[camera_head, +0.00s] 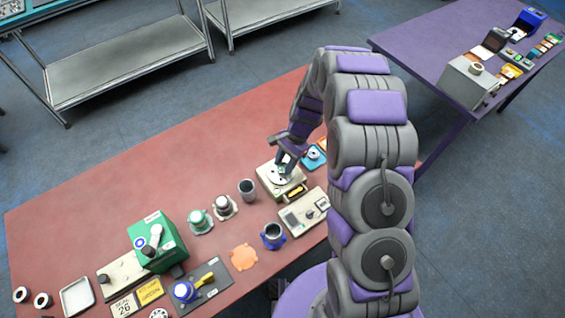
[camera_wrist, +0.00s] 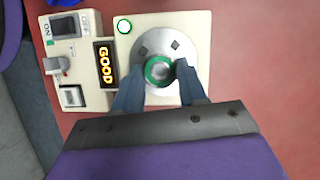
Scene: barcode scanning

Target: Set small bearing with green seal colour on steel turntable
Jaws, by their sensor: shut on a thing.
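A small bearing with a green seal (camera_wrist: 158,69) is between the fingertips of my gripper (camera_wrist: 160,75) in the wrist view. My gripper is shut on it. The bearing is over the round steel turntable (camera_wrist: 150,42), inside its disc outline; whether it touches the surface I cannot tell. The turntable sits on a cream scanner unit with a lit "GOOD" display (camera_wrist: 106,66). In the head view my gripper (camera_head: 282,172) points down at the turntable (camera_head: 274,179), and the bearing is too small to make out there.
Dark cup (camera_head: 247,188), blue-based cup (camera_head: 273,235) and a cream device (camera_head: 304,211) stand nearby on the red table (camera_head: 150,185). A blue item (camera_head: 314,157) lies just right of the unit.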

